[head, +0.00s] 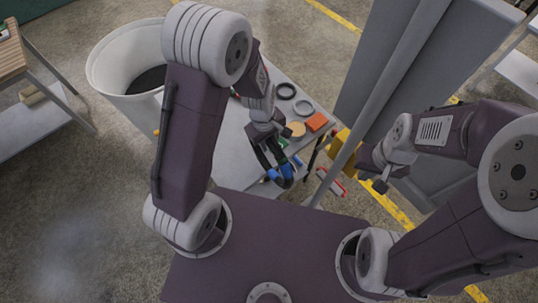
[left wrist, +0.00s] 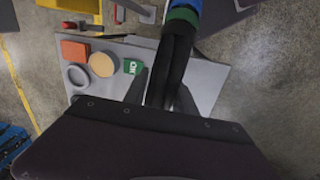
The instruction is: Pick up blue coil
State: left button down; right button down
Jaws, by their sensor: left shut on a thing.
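My left gripper (head: 266,152) is over the near edge of the grey table, shut on a dark hose-like coil with a blue end. In the head view the blue coil (head: 284,173) hangs below the gripper near the table's edge. In the left wrist view the coil (left wrist: 174,60) is black where it passes between the fingers, with a green band and a blue part at the top edge. Part of it is hidden by the gripper body. My right gripper (head: 379,180) is off to the right, apart from the table; its opening is too small to judge.
The grey table (head: 230,150) bears an orange block (head: 317,121), a tan disc (head: 297,128), a grey ring (head: 303,107), a black ring (head: 286,90) and a green block (left wrist: 133,67). A white bin (head: 112,75) stands at the left. A grey post (head: 372,115) stands right of the table.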

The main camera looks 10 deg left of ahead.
pick_arm(q)
jog(key=shift+w, duration=0.1)
dwell(0.3)
jog(key=shift+r, duration=1.85)
jog(key=shift+d+r, duration=0.15)
jog(key=shift+r, duration=0.1)
jog(key=w+d+r+b, duration=0.1)
jog(key=w+d+r, duration=0.2)
jog(key=d+r, duration=0.4)
jog(key=d, duration=0.3)
jog(key=shift+w+d, duration=0.4)
jog(key=shift+f, duration=0.1)
